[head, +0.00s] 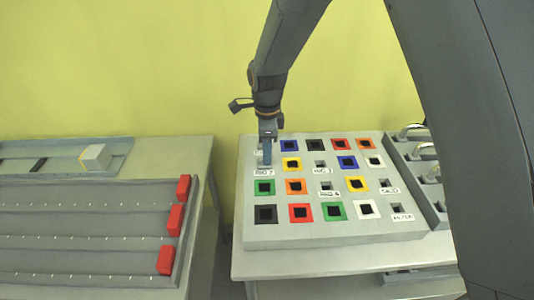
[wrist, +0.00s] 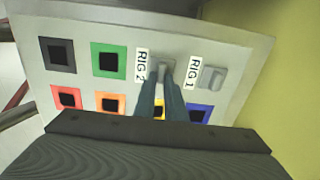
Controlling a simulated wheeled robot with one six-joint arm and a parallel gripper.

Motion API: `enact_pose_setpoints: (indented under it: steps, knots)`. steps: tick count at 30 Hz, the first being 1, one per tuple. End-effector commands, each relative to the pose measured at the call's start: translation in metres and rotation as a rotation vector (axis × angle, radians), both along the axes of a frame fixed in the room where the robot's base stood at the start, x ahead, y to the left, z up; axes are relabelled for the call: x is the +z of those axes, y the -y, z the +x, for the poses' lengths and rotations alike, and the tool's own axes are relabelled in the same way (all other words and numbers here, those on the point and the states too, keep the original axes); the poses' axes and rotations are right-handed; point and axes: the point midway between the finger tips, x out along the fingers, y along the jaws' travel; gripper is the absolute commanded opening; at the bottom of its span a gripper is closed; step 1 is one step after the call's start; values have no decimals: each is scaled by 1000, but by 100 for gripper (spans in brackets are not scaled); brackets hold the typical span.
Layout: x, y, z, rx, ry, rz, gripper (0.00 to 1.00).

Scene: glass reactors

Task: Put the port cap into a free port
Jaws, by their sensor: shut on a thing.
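A light grey panel (head: 340,228) stands on the table at right, with rows of square ports. My gripper (head: 266,165) points down at its far-left part; in the wrist view its fingers (wrist: 161,82) are shut on a grey port cap (wrist: 160,64). The cap is at the port position beside the "RIG 2" label (wrist: 142,68). I cannot tell whether it is fully seated. Another grey cap (wrist: 212,78) sits beside the "RIG 1" label (wrist: 194,72). The uncoloured "RIG 3" port (head: 320,163) and "RIG 4" port (head: 327,183) look dark and open.
Many ports have coloured frames, such as the green one (head: 264,187) and red one (head: 301,212). A grey rack with metal handles (head: 411,132) stands at the panel's right. The left table holds a grey tray (head: 90,235) with red blocks (head: 175,219) and a pale block (head: 95,157).

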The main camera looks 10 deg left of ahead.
Motion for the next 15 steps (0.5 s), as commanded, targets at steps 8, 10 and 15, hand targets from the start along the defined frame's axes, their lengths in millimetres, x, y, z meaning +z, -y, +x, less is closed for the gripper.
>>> enact_pose_setpoints:
  steps: [8, 10, 15]
  knots:
    - [-2, 0, 0, 0, 0, 0, 0]
    - [-2, 0, 0, 0, 1, 0, 0]
    - [-4, 0, 0, 0, 1, 0, 0]
